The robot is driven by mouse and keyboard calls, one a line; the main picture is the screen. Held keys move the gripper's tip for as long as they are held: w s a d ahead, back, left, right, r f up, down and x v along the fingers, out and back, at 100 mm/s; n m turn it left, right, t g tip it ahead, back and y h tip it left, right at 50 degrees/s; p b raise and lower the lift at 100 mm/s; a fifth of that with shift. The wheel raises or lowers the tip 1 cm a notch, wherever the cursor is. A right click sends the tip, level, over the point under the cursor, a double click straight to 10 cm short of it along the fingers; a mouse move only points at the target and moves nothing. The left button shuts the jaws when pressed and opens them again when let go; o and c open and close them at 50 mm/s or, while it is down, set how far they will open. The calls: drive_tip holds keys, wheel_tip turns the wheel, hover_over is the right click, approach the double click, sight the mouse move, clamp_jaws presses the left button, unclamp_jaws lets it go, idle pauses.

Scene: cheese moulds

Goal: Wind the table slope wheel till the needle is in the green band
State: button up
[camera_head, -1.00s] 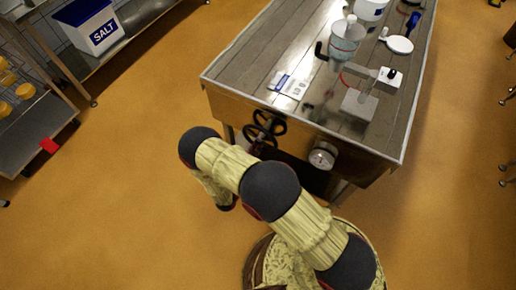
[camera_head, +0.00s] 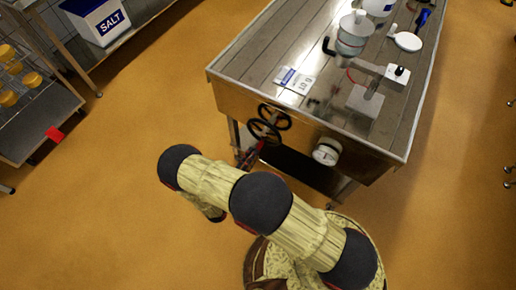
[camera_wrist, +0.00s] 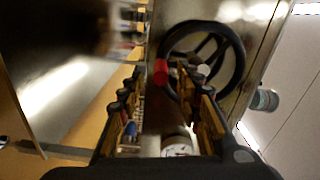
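The dark slope wheel (camera_head: 264,131) is on the front side of the table (camera_head: 233,98). A second dark ring (camera_head: 278,114) shows just behind it, and I cannot tell whether it is a reflection. In the wrist view the wheel (camera_wrist: 238,62) fills the upper middle, with a red handle (camera_wrist: 161,72) at its left side. The round white gauge (camera_head: 327,152) is right of the wheel; its needle and green band are too small to read. My gripper (camera_wrist: 165,105) is open and empty, its fingers apart just short of the wheel.
On the tabletop are a blue-white card (camera_head: 294,80), a clear vessel (camera_head: 354,36), a white box (camera_head: 397,74) and a white disc (camera_head: 408,41). A salt bin (camera_head: 98,18) and a rack with yellow rounds (camera_head: 20,85) stand at left. The floor left of the table is clear.

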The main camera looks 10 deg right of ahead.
drive_tip(key=shift+v, duration=1.8)
